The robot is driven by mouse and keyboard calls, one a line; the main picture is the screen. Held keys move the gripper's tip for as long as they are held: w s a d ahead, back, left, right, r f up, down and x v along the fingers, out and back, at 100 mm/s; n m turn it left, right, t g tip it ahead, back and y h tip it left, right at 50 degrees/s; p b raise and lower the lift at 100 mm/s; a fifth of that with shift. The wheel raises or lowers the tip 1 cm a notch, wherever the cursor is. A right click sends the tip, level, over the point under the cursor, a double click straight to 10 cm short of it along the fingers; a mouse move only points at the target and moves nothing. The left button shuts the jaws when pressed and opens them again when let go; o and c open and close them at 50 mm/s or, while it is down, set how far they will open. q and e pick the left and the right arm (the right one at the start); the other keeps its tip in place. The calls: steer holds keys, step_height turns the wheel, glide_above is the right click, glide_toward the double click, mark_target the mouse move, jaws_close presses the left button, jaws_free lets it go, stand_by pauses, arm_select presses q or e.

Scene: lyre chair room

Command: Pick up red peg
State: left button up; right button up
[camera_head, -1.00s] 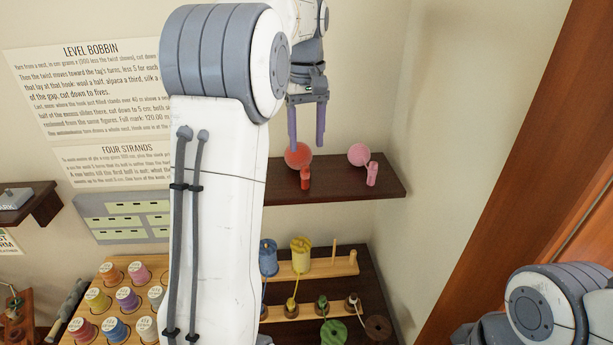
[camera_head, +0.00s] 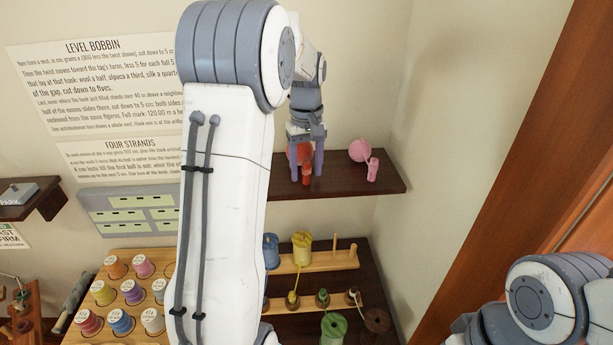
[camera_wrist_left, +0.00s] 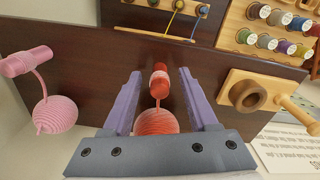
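In the left wrist view the red peg (camera_wrist_left: 159,82) lies between the two purple fingers, with a strand running to the red ball (camera_wrist_left: 157,122). My left gripper (camera_head: 308,174) is open and reaches down around the peg, one finger on each side. Gaps show between the peg and both fingers in the wrist view. My right gripper is not in view; only part of my right arm shows at the lower right.
A pink peg (camera_head: 372,170) and pink yarn ball (camera_head: 360,150) are to the right on the same shelf. A wooden holder (camera_wrist_left: 248,92) is on the other side in the wrist view. Below are spool racks (camera_head: 315,262) and a tray of bobbins (camera_head: 105,260).

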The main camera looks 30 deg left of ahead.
arm_select(q)
jaws_close()
steer(key=shift+r, duration=0.1)
